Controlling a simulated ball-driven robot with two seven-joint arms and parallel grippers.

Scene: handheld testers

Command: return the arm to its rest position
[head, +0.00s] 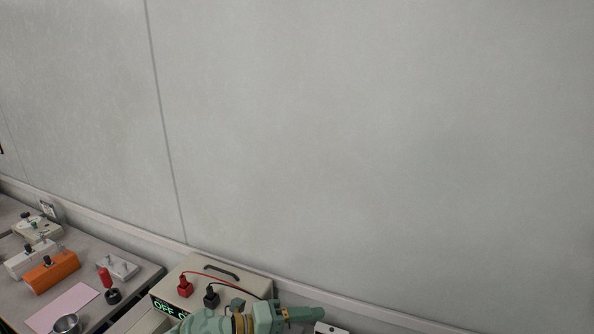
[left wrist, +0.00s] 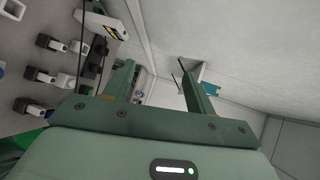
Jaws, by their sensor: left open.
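My left arm comes in at the bottom centre of the head view, and its green gripper (head: 305,314) points to the right, in front of the lower right part of a beige tester box (head: 222,278). In the left wrist view my left gripper (left wrist: 156,68) has its two fingers spread apart with nothing between them. It points towards the pale wall. My right gripper is in neither view.
The box has a red plug (head: 184,286), a black plug (head: 211,296) and a lit green display. A grey bench (head: 135,275) at left holds an orange tester (head: 52,271), a pink sheet (head: 62,307) and a metal cup (head: 67,324). The wall (head: 380,140) stands behind.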

